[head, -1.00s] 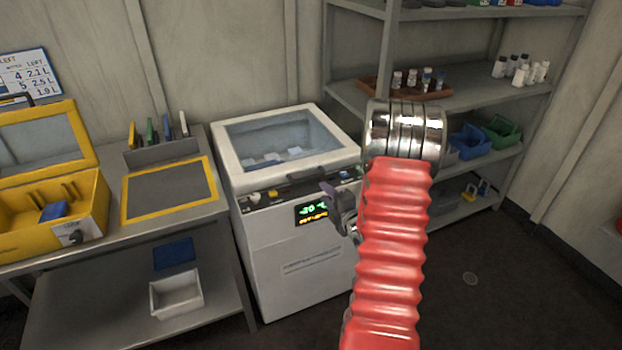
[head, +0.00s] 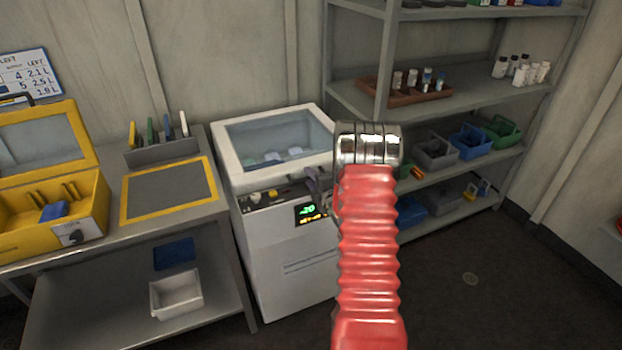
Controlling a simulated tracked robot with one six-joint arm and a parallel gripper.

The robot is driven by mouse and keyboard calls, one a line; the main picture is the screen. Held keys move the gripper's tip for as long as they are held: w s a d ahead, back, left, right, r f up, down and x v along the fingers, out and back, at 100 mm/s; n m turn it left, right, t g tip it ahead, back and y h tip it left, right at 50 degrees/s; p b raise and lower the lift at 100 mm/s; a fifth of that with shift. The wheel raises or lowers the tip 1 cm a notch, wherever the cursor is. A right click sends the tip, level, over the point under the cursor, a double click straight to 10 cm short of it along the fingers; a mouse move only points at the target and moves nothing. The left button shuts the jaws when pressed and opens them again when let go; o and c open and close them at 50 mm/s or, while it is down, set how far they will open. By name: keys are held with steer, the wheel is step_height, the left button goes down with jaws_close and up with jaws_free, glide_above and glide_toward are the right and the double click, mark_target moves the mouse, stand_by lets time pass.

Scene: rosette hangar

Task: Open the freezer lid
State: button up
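The white freezer (head: 283,262) stands in the middle, right of the workbench, with a lit green and yellow display (head: 309,212) on its front. Its lid (head: 232,165) is down, with a white frame and a glass pane; pale and blue items show dimly through it. The lid's handle at the front edge is hidden behind my arm and gripper. My gripper (head: 318,187) is at the freezer's upper front, close to the lid's front edge, partly hidden by my red-sleeved arm. I cannot tell whether it touches the handle or how its fingers stand.
On the left, a bench carries an open yellow case (head: 60,222), a yellow-edged mat (head: 168,190) and a rack of coloured upright pieces (head: 160,150). A white bin (head: 176,294) sits on its lower shelf. Shelving with a brown tray (head: 405,90) and bins (head: 468,142) stands right. Floor at lower right is clear.

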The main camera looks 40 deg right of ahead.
steer(key=shift+w, duration=0.15)
steer(key=shift+f, duration=0.1)
jaws_close()
stand_by(0.5)
steer(key=shift+d, duration=0.3)
steer(key=shift+a, duration=0.15)
